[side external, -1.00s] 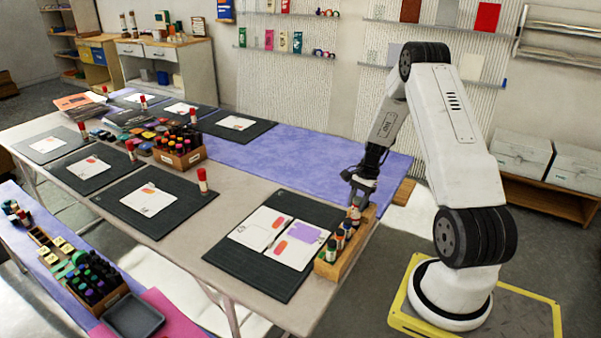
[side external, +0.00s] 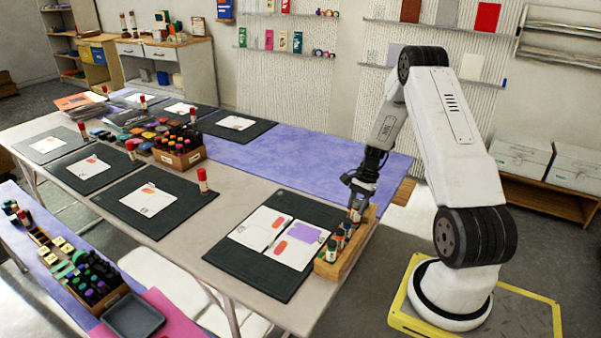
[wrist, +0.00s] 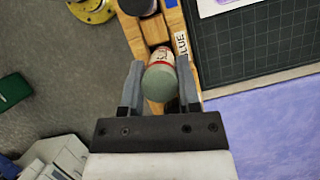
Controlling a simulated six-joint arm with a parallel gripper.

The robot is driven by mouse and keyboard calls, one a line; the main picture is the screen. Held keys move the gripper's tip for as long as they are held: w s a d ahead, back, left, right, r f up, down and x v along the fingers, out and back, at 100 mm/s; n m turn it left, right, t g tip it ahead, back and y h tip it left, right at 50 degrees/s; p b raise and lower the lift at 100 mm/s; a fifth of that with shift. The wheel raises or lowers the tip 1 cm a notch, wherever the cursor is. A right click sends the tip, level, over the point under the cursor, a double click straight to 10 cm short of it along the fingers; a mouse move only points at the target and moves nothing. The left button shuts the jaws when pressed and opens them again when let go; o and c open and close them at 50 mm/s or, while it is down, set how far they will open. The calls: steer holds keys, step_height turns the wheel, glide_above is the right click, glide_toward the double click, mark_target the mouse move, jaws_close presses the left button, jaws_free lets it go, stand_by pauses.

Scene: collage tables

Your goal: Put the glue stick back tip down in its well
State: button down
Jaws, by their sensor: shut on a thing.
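My gripper (side external: 358,187) is over the far end of a wooden rack (side external: 337,265) at the table's right edge. In the wrist view my gripper (wrist: 160,72) is shut on the glue stick (wrist: 160,78), with a finger on each side. Its rounded grey-green end faces the camera, and a white label with red shows below it. The lower end points down toward the rack (wrist: 175,22), beside a label reading "GLUE". Whether the lower end is inside the well is hidden. In the side view the glue stick (side external: 354,215) is small and partly covered by the gripper.
Several capped markers (side external: 340,240) stand in the rack's nearer wells. A dark mat (side external: 225,255) with printed cards lies left of the rack. A purple cloth (side external: 290,155) covers the table behind. Floor is open to the rack's right.

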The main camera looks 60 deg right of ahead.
steer(key=shift+f, duration=1)
stand_by(0.8)
steer(key=shift+c, duration=1.2)
jaws_free()
steer(key=shift+r, duration=3.75)
